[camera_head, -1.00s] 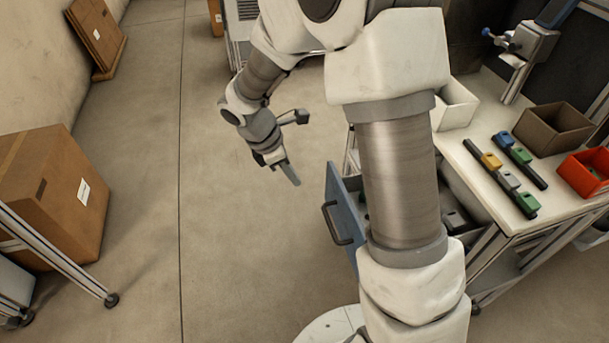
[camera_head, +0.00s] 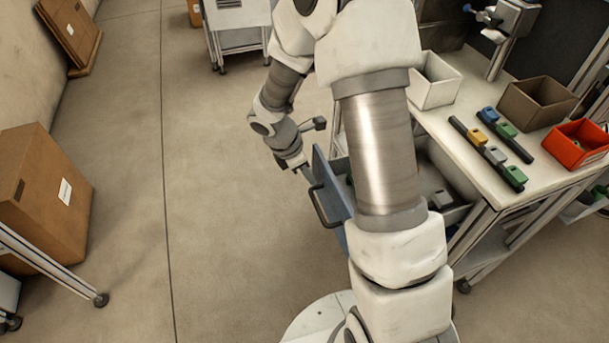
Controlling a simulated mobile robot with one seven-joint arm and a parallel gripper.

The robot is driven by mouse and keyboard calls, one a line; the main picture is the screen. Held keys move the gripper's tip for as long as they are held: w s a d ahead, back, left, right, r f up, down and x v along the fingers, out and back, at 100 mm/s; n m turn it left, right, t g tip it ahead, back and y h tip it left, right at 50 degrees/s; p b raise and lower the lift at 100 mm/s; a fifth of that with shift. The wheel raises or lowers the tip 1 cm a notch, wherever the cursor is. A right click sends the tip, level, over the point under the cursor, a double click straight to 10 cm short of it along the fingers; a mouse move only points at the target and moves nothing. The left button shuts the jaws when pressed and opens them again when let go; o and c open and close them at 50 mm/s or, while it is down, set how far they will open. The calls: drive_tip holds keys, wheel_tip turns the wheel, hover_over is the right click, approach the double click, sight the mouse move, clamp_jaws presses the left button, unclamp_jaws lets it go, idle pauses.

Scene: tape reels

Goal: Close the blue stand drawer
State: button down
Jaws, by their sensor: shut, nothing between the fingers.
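The blue drawer front (camera_head: 333,185) stands out from under the white workbench, so the drawer is open. A dark handle (camera_head: 318,208) is on its outer face. Some contents show in the drawer, but my arm hides much of its inside. My gripper (camera_head: 306,174) is shut and empty, at the far end of the drawer front. Its fingertips are close to the front's outer face or partly behind its edge; I cannot tell whether they touch it.
The white workbench (camera_head: 462,150) carries a white bin (camera_head: 433,88), a brown bin (camera_head: 535,104), a red bin (camera_head: 572,150) and rails with coloured blocks. A cardboard box (camera_head: 45,195) stands at the left. The floor left of the drawer is clear.

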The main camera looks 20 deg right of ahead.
drive_tip(key=shift+d, duration=0.1)
drive_tip(key=d+p, duration=0.2)
drive_tip(key=d, duration=0.8)
drive_tip(key=d+p, duration=0.3)
drive_tip(key=d, duration=0.6)
drive_tip(key=w+d+p, duration=0.1)
drive_tip(key=d+p, duration=0.2)
drive_tip(key=d, duration=0.7)
drive_tip(key=shift+d, duration=0.3)
drive_tip(key=shift+r, duration=0.1)
